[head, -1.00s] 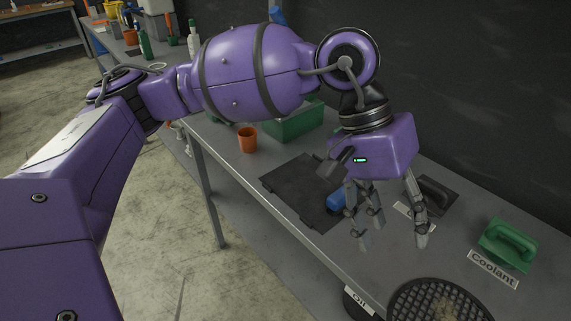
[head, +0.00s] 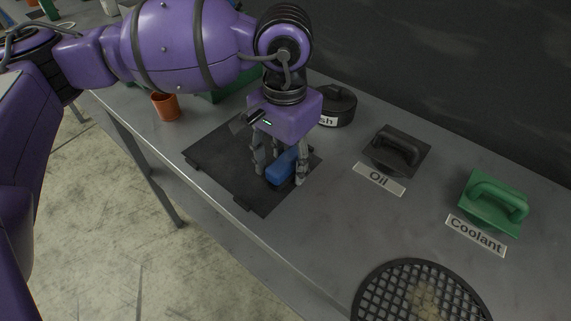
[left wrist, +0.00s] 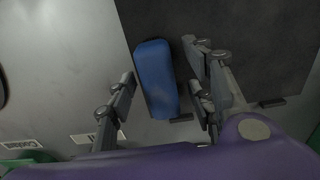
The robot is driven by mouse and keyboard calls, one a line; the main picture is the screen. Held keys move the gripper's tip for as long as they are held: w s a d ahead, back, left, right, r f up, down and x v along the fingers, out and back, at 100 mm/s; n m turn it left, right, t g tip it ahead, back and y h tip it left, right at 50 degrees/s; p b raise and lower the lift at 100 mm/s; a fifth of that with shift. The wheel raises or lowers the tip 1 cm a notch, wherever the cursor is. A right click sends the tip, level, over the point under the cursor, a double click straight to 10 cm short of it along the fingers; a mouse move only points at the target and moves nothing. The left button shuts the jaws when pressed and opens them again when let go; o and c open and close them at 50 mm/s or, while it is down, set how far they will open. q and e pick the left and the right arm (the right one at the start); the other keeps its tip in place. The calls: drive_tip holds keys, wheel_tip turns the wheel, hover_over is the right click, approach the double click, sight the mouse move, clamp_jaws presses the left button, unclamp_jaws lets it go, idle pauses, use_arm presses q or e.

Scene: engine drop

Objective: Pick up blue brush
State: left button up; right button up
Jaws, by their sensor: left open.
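The blue brush (head: 282,168) lies on the black mat (head: 222,163) near its right side, partly hidden by my fingers in the head view. In the left wrist view the blue brush (left wrist: 155,78) shows as a long block at the mat's edge, between my spread fingers. My left gripper (head: 279,172) is open and points down around the brush, with fingers on both sides of it. In the left wrist view a gap shows between the brush and the fingers of the left gripper (left wrist: 160,98). My right gripper is not in view.
A black handled cover (head: 397,150) sits behind the Oil label, and a green handled cover (head: 492,205) behind the Coolant label. A round black grate (head: 420,295) is at the front right. An orange cup (head: 165,106) stands left of the mat.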

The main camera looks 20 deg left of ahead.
use_arm(q)
drive_tip(key=shift+f, duration=0.45)
drive_tip(key=shift+c, duration=0.2)
clamp_jaws()
drive_tip(key=shift+r, duration=0.15)
drive_tip(key=shift+w+r, duration=0.1)
drive_tip(key=shift+r, duration=0.5)
drive_tip(key=s+d+r, duration=0.6)
drive_tip(key=s+r, duration=0.5)
drive_tip(key=s, duration=0.1)
drive_tip(key=shift+s+d+r+b, duration=0.15)
drive_tip(key=shift+s+r+b, duration=0.2)
drive_tip(key=shift+b, duration=0.1)
